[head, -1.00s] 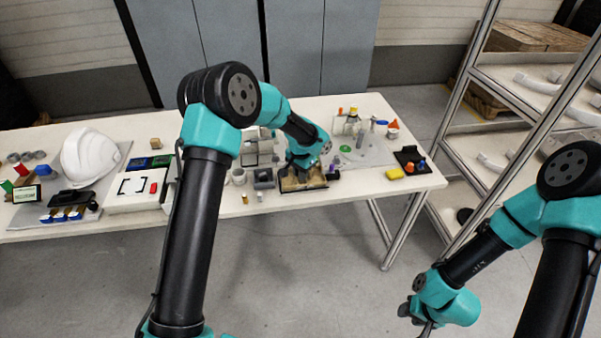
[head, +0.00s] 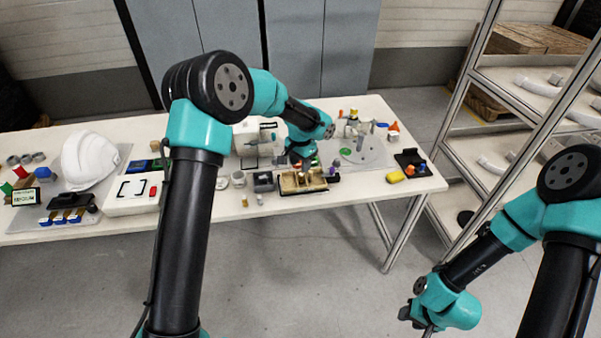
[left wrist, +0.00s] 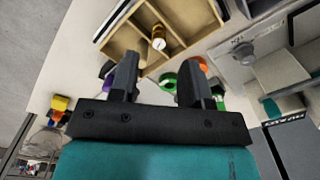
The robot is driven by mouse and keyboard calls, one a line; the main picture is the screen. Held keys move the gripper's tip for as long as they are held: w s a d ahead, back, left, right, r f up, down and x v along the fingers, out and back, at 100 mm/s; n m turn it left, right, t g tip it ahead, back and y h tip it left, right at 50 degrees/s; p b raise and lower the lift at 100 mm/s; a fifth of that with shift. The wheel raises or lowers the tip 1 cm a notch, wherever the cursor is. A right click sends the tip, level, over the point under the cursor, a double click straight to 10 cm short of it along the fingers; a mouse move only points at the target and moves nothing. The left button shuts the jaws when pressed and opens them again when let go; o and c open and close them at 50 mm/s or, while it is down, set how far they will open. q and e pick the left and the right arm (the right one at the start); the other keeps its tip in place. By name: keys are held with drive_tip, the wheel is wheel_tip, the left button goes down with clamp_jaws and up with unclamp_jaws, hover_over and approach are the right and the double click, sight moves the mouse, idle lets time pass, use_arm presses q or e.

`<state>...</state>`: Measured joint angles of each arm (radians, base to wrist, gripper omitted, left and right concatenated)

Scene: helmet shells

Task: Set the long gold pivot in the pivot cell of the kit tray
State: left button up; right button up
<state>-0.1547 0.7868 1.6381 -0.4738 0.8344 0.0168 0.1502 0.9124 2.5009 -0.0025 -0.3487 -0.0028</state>
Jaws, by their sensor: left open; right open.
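The wooden kit tray (head: 290,190) stands near the table's front edge, its compartments open to view. In the left wrist view the tray (left wrist: 118,42) is at the top. A small gold piece with a pale band (left wrist: 158,38), apparently the long gold pivot, stands in one of its cells; seating depth cannot be told. My left gripper (left wrist: 158,78) is open and empty, apart from the piece. In the head view the left gripper (head: 302,160) is just behind the tray, fingers partly hidden. My right gripper (head: 412,317) is open, hanging low in front of the table, far from the tray.
A purple part (head: 333,175) sits beside the tray's right end. A grey block (head: 263,182) and a white cup (head: 238,179) stand left of it. Small pegs (head: 245,200) stand in front. A grey plate (head: 368,155) lies at right; a white helmet (head: 88,160) is far left.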

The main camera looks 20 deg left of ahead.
sight(301, 175)
use_arm(q)
drive_tip(key=shift+r, duration=2.75)
drive_tip(key=shift+d, duration=0.1)
